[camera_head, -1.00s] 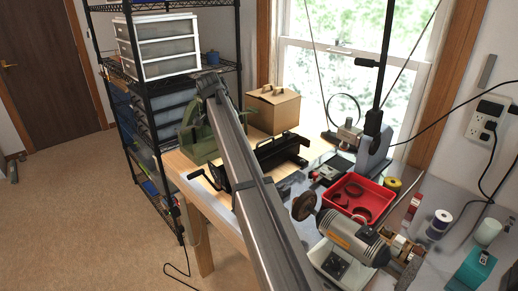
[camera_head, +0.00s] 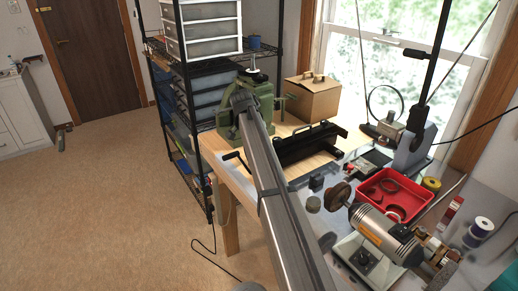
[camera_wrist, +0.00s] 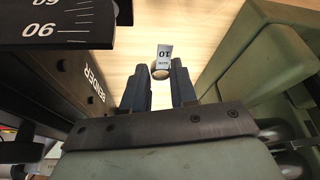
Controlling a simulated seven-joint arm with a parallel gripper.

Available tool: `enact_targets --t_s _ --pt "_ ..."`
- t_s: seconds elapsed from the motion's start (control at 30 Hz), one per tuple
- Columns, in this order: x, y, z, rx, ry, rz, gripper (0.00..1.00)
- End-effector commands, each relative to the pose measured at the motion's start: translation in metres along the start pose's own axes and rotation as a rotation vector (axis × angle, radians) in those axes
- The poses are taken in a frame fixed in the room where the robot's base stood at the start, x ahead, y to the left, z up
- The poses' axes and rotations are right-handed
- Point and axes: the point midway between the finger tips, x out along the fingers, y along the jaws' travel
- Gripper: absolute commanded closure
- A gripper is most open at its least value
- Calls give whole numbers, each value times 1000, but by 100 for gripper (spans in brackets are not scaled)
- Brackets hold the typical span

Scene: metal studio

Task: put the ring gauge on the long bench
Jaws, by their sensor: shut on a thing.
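In the wrist view my gripper (camera_wrist: 160,88) has its two dark fingers around a small, round, light-coloured piece with a label reading 10, which looks like the ring gauge (camera_wrist: 161,70). The fingers are shut on it. Pale wood lies beyond it; whether the piece touches the wood I cannot tell. In the head view the bench (camera_head: 223,158) has a pale wood top at its left part and a grey top at right.
The black bender (camera_wrist: 80,75) is close at left and the green machine (camera_wrist: 265,75) close at right; the latter also shows in the head view (camera_head: 262,95). A cardboard box (camera_head: 312,98), red tray (camera_head: 392,197) and grinder (camera_head: 378,230) stand on the bench. A wire shelf is behind.

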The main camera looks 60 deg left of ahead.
Motion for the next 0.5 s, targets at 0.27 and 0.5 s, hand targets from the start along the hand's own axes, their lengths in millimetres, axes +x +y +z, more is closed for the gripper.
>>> enact_targets --t_s 0.27,0.5 --pt "28 0 11 1 0 1 100" --pt "33 0 13 2 0 0 100"
